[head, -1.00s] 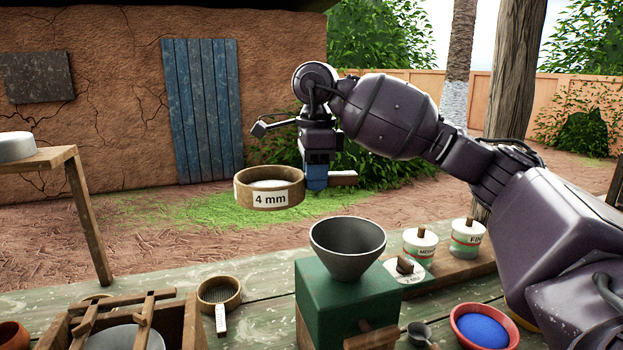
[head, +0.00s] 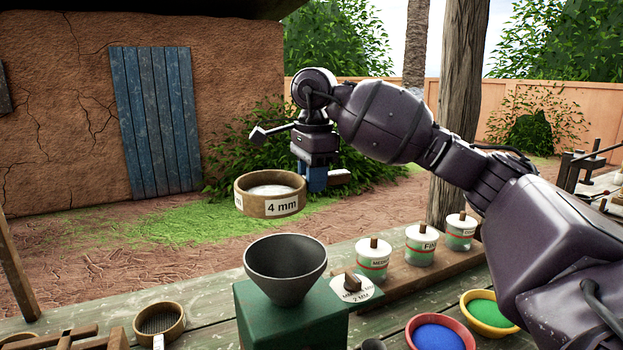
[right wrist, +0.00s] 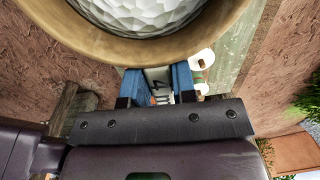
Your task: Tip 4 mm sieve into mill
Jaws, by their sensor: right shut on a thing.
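The 4 mm sieve (head: 285,207) is a round wooden ring with a white "4 mm" label and pale material inside. My right gripper (head: 312,178) is shut on it at its back right side and holds it level in the air. In the right wrist view, the sieve's rim (right wrist: 140,50) and whitish, lumpy contents fill the top, with the blue fingers on its handle. The mill is a green box (head: 290,318) with a dark grey funnel hopper (head: 286,272) on top. The sieve hangs above and slightly behind the hopper, apart from it. My left gripper is not in view.
A second, empty-looking sieve (head: 159,320) lies on the table left of the mill. Several lidded cups (head: 421,246) stand on a wooden block at right. A red bowl of blue powder (head: 437,336) and a yellow bowl of green powder (head: 490,310) stand in front.

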